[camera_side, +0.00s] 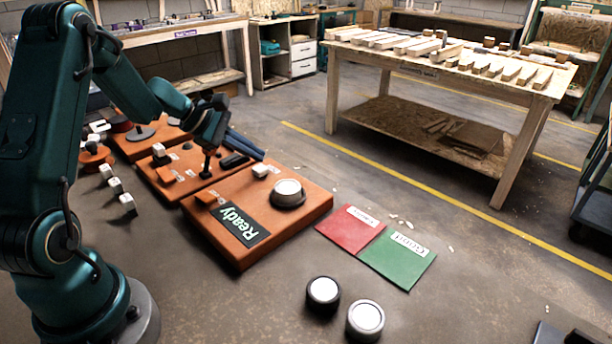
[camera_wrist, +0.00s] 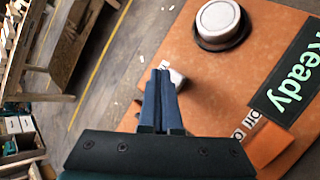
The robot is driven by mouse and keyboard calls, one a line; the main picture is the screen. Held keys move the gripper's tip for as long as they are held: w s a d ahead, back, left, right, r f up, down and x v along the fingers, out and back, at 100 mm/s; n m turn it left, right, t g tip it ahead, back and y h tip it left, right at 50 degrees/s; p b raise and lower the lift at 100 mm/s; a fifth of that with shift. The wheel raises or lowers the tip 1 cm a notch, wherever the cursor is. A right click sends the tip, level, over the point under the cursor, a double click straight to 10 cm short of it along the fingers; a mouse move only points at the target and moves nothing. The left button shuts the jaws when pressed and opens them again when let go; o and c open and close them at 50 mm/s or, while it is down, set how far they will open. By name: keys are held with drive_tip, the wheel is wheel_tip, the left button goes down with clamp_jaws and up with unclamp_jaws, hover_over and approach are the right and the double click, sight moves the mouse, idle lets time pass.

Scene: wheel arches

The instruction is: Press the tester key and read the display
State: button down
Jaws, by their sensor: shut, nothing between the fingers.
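The tester is an orange board (camera_side: 240,255) with a black display (camera_side: 240,226) that reads "Ready" in pale green letters. The display also shows in the wrist view (camera_wrist: 290,75). A round white-topped part (camera_side: 288,188) sits in a dark ring on the board; it shows in the wrist view (camera_wrist: 220,22) too. A small white block (camera_side: 261,170), perhaps the key, stands near the board's far edge. My gripper (camera_side: 260,156) is shut and empty, its blue fingers close above this block. In the wrist view the fingertips (camera_wrist: 161,72) partly cover the block (camera_wrist: 178,79); contact cannot be told.
A red mat (camera_side: 345,232) and a green mat (camera_side: 395,262), both labelled, lie right of the tester. Two similar round parts (camera_side: 323,291) (camera_side: 366,317) stand on the floor in front. Other orange boards (camera_side: 175,185) lie behind, left. A wooden table (camera_side: 480,75) stands farther back.

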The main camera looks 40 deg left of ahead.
sight(254, 168)
drive_tip(key=shift+f, duration=0.1)
idle(0.7)
drive_tip(key=shift+f, duration=0.35)
drive_tip(key=shift+f, duration=0.45)
idle(0.7)
drive_tip(key=shift+r, duration=0.9)
drive_tip(key=shift+r, duration=2.5)
